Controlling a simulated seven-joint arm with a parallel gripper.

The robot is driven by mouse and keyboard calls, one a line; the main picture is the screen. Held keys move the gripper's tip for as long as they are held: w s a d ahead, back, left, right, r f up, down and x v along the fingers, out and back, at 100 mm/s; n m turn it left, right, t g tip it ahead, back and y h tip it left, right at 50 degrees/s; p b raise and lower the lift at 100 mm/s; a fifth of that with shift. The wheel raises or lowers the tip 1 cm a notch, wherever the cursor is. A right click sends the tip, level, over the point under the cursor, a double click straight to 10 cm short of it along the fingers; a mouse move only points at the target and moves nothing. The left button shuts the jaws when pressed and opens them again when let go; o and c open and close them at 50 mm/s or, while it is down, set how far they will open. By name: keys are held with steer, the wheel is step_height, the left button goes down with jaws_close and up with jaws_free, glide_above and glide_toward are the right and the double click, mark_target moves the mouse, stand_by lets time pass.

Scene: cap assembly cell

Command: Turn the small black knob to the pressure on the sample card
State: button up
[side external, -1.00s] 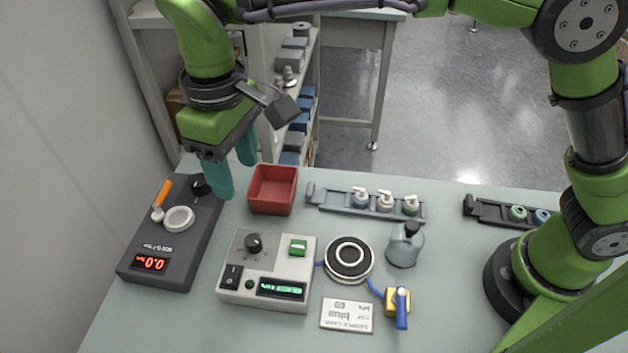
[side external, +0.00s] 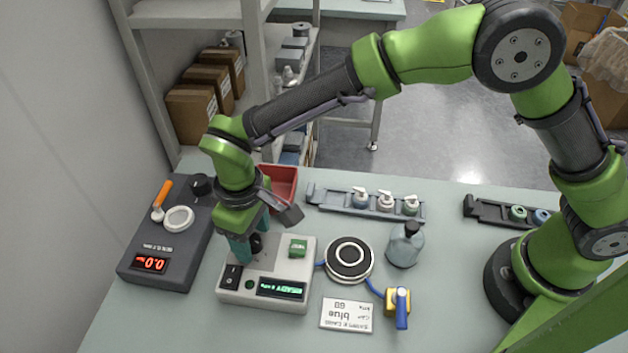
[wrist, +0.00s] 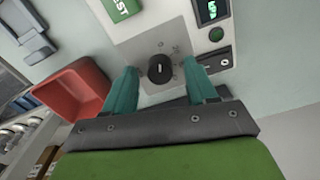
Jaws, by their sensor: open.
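The small black knob (wrist: 160,68) is on the grey-white control box (side external: 232,293), on a grey dial plate with a pale pointer line. In the side view the knob (side external: 257,243) is partly hidden by my fingers. My gripper (wrist: 160,74) is open, with one teal finger on each side of the knob; a gap shows on both sides. In the side view my gripper (side external: 248,247) points down over the box. The box's green display (side external: 281,289) is lit and seems to read READY. The white sample card (side external: 346,316) reads "blue" with a small number, upside down, perhaps 60.
A green TEST button (side external: 298,248) and a black rocker switch (side external: 230,277) flank the knob. A red bin (side external: 284,182) stands close behind. A dark torque meter (side external: 152,240) is left; a round black pad (side external: 349,260) and bottle (side external: 405,246) are right.

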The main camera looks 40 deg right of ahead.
steer(key=shift+f, duration=0.1)
steer(key=c, duration=1.1)
steer(key=shift+o, duration=0.2)
